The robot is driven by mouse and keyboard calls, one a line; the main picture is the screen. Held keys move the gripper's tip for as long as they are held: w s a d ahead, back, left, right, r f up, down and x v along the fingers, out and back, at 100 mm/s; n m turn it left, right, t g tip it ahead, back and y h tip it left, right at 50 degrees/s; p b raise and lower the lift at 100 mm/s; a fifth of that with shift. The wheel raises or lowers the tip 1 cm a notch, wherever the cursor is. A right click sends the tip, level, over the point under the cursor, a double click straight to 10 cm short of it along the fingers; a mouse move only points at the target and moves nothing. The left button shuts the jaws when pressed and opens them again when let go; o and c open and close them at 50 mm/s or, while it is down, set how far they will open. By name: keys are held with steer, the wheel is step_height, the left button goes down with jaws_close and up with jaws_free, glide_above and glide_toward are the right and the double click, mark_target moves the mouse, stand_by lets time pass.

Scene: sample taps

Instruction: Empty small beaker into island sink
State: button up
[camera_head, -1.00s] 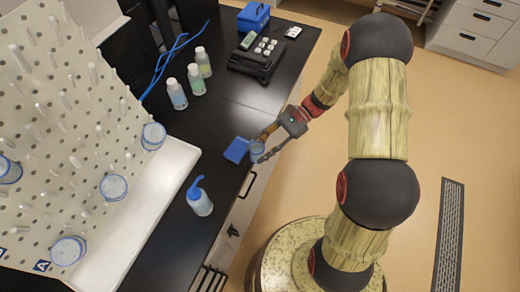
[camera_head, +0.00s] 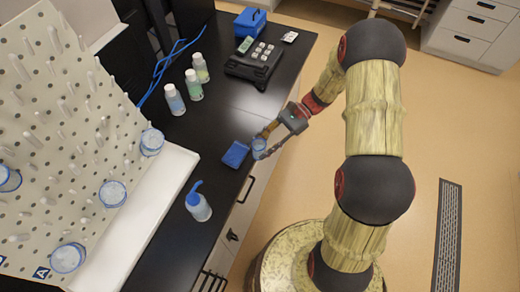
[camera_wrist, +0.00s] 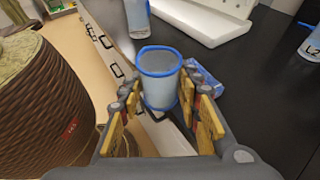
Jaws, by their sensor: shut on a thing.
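My gripper (camera_head: 268,142) is shut on a small clear beaker with a blue rim, which shows in the head view (camera_head: 259,149) and upright between the fingers in the wrist view (camera_wrist: 160,88). The beaker is at the front edge of the black bench, next to a blue box. I cannot tell whether it holds liquid. The island sink is not clearly seen; a white tray-like basin (camera_head: 150,222) lies under the pegboard on the bench and also shows at the top of the wrist view (camera_wrist: 205,22).
A blue box (camera_head: 235,154) lies beside the beaker. A blue-capped wash bottle (camera_head: 198,206) stands near the bench edge. Several bottles (camera_head: 193,85) and a black scale-like device (camera_head: 254,63) stand further back. A white pegboard (camera_head: 65,130) with hanging beakers is at the left. Open floor lies at the right.

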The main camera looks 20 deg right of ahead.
mark_target(260, 144)
steer(key=shift+w+d+r, duration=0.25)
steer(key=shift+w+d, duration=0.7)
steer(key=shift+w, duration=0.2)
steer(key=o, duration=0.6)
steer(key=c, duration=0.6)
